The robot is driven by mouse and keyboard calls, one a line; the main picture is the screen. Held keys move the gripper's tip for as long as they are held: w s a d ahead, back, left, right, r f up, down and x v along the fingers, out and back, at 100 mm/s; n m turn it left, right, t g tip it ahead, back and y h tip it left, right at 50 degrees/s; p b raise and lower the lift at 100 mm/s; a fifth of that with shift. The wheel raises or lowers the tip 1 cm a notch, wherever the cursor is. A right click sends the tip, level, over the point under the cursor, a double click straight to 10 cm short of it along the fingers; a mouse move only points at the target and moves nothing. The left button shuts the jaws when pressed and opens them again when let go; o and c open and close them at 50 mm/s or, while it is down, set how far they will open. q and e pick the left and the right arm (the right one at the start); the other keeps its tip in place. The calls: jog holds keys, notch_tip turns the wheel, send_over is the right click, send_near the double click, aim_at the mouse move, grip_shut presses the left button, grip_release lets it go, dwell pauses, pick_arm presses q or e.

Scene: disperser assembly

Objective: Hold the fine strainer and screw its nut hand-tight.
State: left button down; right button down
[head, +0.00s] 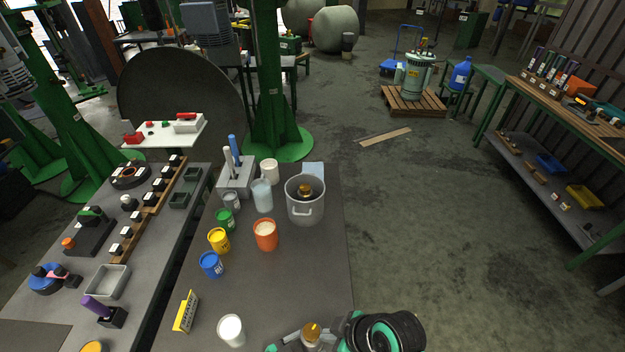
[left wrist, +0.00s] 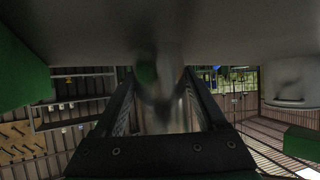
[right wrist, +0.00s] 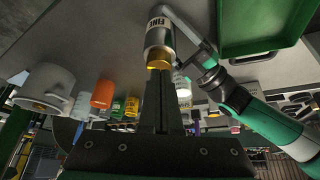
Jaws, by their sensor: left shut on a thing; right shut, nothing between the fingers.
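The fine strainer is a grey metal cylinder lettered "FINE" (right wrist: 158,34), and its brass nut (right wrist: 160,62) sits at its end. In the head view the nut (head: 312,331) shows at the bottom edge, above the grey body. My left gripper (left wrist: 158,78) is shut on the strainer; the grey body between its fingers is blurred in the left wrist view. My right gripper (right wrist: 160,76) is shut with nothing between its fingers. Its fingertips are right at the nut in the right wrist view; I cannot tell whether they touch it.
A white cup (head: 231,331) and a yellow sign (head: 186,312) stand left of the strainer. Farther back are blue (head: 211,265), yellow (head: 219,240) and green tins, an orange cup (head: 265,235) and a grey pot (head: 305,208). The table's middle is clear.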

aim_at(311, 332)
jog(key=shift+r, duration=0.85)
notch_tip(311, 332, down, 6)
jog(key=shift+d, duration=0.3)
jog(key=shift+w+a, duration=0.3)
jog(key=shift+a, duration=0.25)
dwell(0.7)
pick_arm(q)
jog(key=shift+s+d, duration=0.1)
pick_arm(e)
jog(key=shift+s+a, duration=0.1)
jog(key=shift+a, duration=0.15)
dwell(0.5)
